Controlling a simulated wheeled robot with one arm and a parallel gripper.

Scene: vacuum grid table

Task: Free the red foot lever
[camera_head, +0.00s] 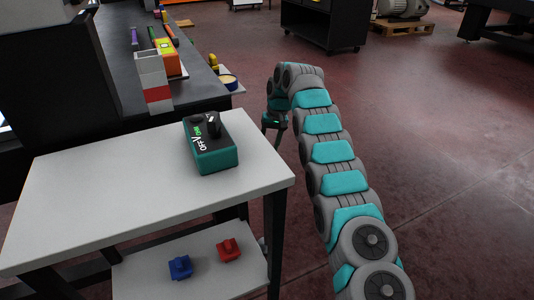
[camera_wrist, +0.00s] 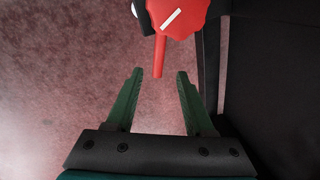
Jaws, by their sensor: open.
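In the wrist view, a red scalloped knob (camera_wrist: 180,14) with a white stripe is at the top edge, partly cut off. A thin red bar (camera_wrist: 159,56) hangs below it; it looks like the red lever, though I cannot be sure. My gripper (camera_wrist: 160,74) is open, with its green fingers pointing up at the bar. The bar's lower end appears between the fingertips, with nothing gripped; its depth is unclear. In the head view, my gripper (camera_head: 274,121) is small, beside the table's right end, and the red knob and bar are not visible.
A white-topped table (camera_head: 110,195) carries a green switch box (camera_head: 213,160) marked OFF and ON. Its lower shelf (camera_head: 145,283) holds a blue block (camera_head: 180,267) and a red block (camera_head: 229,250). A black upright (camera_wrist: 262,75) stands close right of my fingers. Open floor lies right.

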